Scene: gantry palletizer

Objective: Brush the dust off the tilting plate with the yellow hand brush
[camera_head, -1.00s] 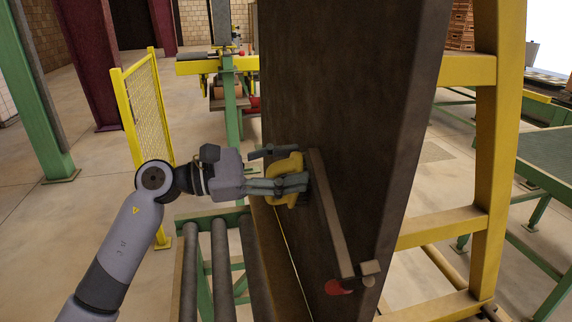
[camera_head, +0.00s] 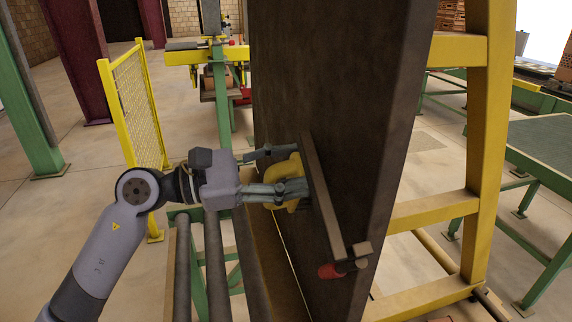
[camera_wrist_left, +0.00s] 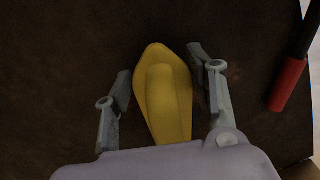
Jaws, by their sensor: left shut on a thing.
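The tilting plate (camera_head: 300,70) is a tall, dark brown panel standing steeply upright in the middle of the head view. My left gripper (camera_head: 280,172) comes in from the left and is shut on the yellow hand brush (camera_head: 285,180), close against the plate's left face. In the left wrist view the brush (camera_wrist_left: 165,95) lies between the two fingers (camera_wrist_left: 160,90), with the dark plate surface behind it. The bristles are hidden, so I cannot tell whether they touch the plate. No distinct dust shows. My right gripper is not in view.
A brown bar (camera_head: 322,195) and a red-handled part (camera_head: 332,271) stand close to the brush on the plate's face. A yellow frame (camera_head: 484,120) stands right of the plate. Rollers (camera_head: 213,265) lie below my arm, and a yellow mesh fence (camera_head: 135,115) stands left.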

